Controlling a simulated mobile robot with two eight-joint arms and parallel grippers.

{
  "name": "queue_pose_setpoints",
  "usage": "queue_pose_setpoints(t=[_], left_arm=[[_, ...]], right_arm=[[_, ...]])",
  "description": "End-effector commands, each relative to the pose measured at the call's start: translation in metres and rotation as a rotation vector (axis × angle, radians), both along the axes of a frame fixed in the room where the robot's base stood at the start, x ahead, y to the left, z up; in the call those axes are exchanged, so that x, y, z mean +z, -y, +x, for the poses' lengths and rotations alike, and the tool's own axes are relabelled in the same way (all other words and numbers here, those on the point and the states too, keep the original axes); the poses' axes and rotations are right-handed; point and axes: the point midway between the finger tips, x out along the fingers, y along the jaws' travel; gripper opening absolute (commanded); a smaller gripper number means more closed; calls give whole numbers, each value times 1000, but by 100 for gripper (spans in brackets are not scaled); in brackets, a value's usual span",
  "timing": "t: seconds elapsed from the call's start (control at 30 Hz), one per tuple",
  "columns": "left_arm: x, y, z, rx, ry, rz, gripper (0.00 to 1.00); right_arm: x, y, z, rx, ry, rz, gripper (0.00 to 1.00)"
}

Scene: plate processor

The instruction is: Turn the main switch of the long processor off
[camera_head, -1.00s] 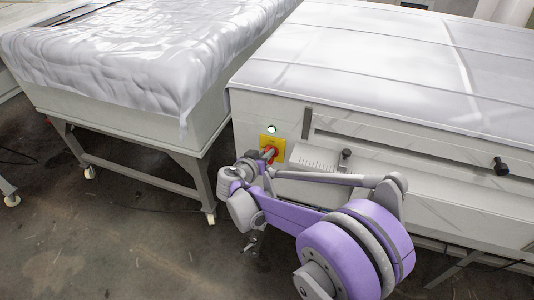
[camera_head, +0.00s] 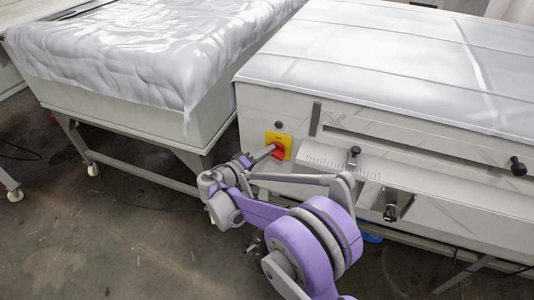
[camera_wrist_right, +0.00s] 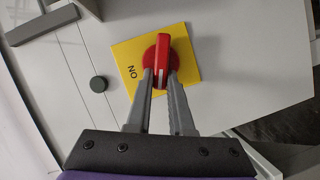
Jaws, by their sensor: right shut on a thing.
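The main switch is a red rotary knob (camera_head: 279,150) on a yellow plate (camera_head: 285,139), on the front left of the long processor (camera_head: 262,110). My right gripper (camera_head: 268,152) reaches it from the lower left. In the right wrist view, the red handle (camera_wrist_right: 162,48) points up between the two fingers of my right gripper (camera_wrist_right: 160,80), which is shut on it. The word ON shows to the handle's left on the yellow plate (camera_wrist_right: 187,68). The round lamp (camera_head: 279,125) above the switch is dark; it also shows in the wrist view (camera_wrist_right: 98,84). My left gripper is out of view.
A table under crumpled plastic sheeting (camera_head: 130,60) stands to the left. A ledge with a scale (camera_head: 325,162) and black knobs (camera_head: 518,167) sticks out to the right of the switch. Open floor (camera_head: 100,240) lies at the lower left.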

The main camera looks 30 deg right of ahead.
Motion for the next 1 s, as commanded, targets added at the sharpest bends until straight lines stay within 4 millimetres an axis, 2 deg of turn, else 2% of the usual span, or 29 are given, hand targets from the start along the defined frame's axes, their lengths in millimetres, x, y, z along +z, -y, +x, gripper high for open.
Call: queue_pose_setpoints(t=[0.2,0.5,1.0], left_arm=[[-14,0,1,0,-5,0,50],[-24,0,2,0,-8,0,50],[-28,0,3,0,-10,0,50]], right_arm=[[-7,-2,1,2,-139,-117,0],[-10,-2,2,1,-267,-227,0],[-11,-2,1,1,-322,-274,0]])
